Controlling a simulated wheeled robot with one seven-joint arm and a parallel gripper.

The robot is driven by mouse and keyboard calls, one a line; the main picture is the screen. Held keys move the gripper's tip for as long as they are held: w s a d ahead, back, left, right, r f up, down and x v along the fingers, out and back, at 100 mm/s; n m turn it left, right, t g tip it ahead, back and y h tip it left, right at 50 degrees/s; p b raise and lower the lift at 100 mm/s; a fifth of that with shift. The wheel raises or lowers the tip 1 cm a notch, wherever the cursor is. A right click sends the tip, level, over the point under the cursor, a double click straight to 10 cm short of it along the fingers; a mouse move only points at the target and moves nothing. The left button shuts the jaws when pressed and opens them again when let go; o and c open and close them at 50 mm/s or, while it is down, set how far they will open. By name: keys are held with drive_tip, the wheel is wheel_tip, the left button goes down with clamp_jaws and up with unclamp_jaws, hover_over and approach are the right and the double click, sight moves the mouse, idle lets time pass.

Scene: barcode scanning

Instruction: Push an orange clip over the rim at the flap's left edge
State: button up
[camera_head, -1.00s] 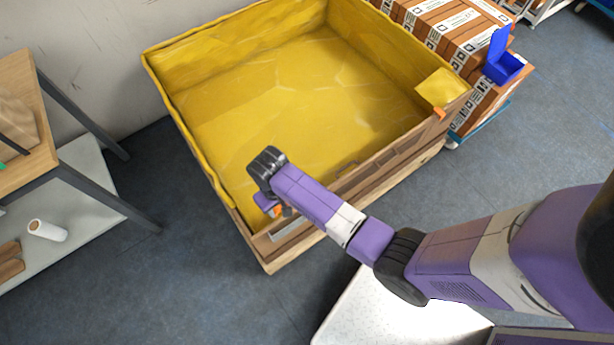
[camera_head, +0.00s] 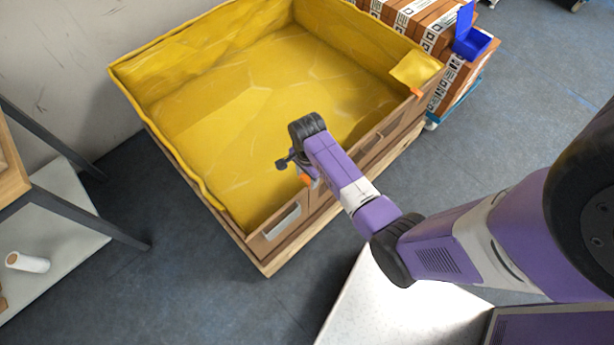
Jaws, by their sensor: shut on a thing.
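A large brown crate (camera_head: 285,238) with a yellow liner (camera_head: 240,110) stands in the middle. Its front wall runs from lower left to upper right, with a window-like cutout (camera_head: 282,222) near the left end. One orange clip (camera_head: 416,91) sits on the front rim near the right corner, beside a folded-over yellow liner piece (camera_head: 417,67). My gripper (camera_head: 300,172) is shut on another orange clip (camera_head: 305,180), at the front rim right of the cutout. My wrist partly hides the rim and wall there; whether the clip touches the rim I cannot tell.
Stacked brown boxes with a blue bin (camera_head: 472,42) on top stand beyond the crate's right side. A shelf (camera_head: 60,215) with a white roll (camera_head: 27,262) is at the left. A white surface (camera_head: 385,300) lies below my arm. Blue-grey floor is clear between.

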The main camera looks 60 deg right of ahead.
sight(307, 188)
drive_tip(key=shift+f+b, duration=2.55)
drive_tip(key=shift+f, duration=0.65)
drive_tip(key=o, duration=1.4)
wheel_tip(307, 188, up, 8)
drive_tip(key=shift+f+p, duration=0.1)
drive_tip(key=shift+p, duration=0.45)
